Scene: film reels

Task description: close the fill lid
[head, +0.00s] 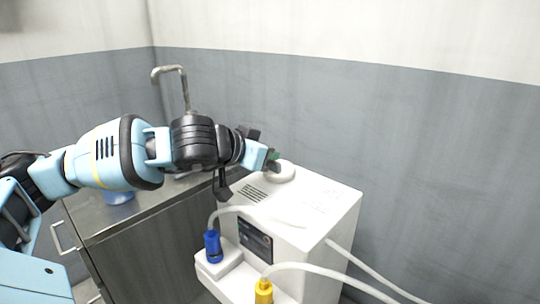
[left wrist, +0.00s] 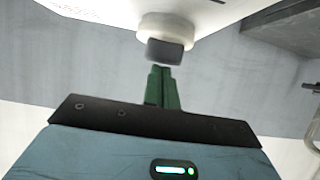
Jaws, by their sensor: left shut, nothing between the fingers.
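The white machine (head: 315,205) stands beside the steel counter. A round white fitting, which looks like the fill lid (head: 284,174), sits on its top near the back. In the left wrist view the lid (left wrist: 168,27) is a short white disc with a dark grey block (left wrist: 165,52) at its near edge. I cannot tell whether the lid is fully down. My left gripper (head: 274,158) is shut and empty just beside the lid. Its green fingertips (left wrist: 161,72) point at the grey block, close to it; contact is unclear. My right gripper is out of view.
A blue connector (head: 213,246) and a yellow connector (head: 264,291) with white hoses stand at the machine's front. A steel counter (head: 105,220) with a tap (head: 172,72) is at left. A grey wall (head: 430,150) rises behind.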

